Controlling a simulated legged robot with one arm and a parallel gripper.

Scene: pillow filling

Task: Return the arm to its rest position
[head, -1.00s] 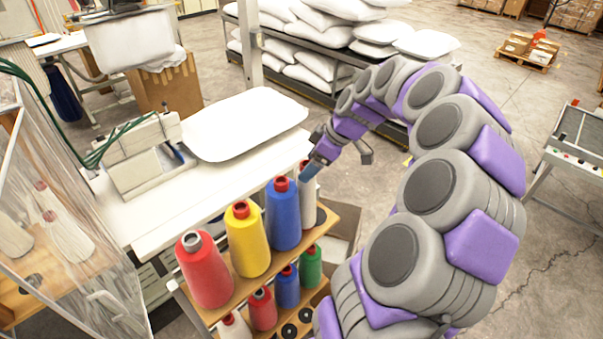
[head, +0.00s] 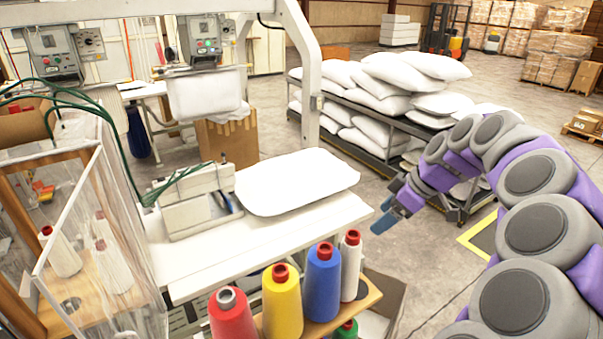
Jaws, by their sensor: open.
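My gripper (head: 389,214) is at the end of my curved grey and purple arm, right of the white sewing table (head: 240,250). Its blue fingers are apart and hold nothing that I can see. It hangs in the air, pointing down and left, beyond the white thread cone (head: 350,265). My arm bends in from the right edge of the head view. A white pillow (head: 297,182) lies flat on the table, clear of my gripper.
Red (head: 232,318), yellow (head: 282,305) and blue (head: 322,285) thread cones stand on a wooden shelf in front. A sewing machine (head: 195,200) sits left on the table. A rack (head: 375,150) of stacked pillows stands behind. Open floor lies between table and rack.

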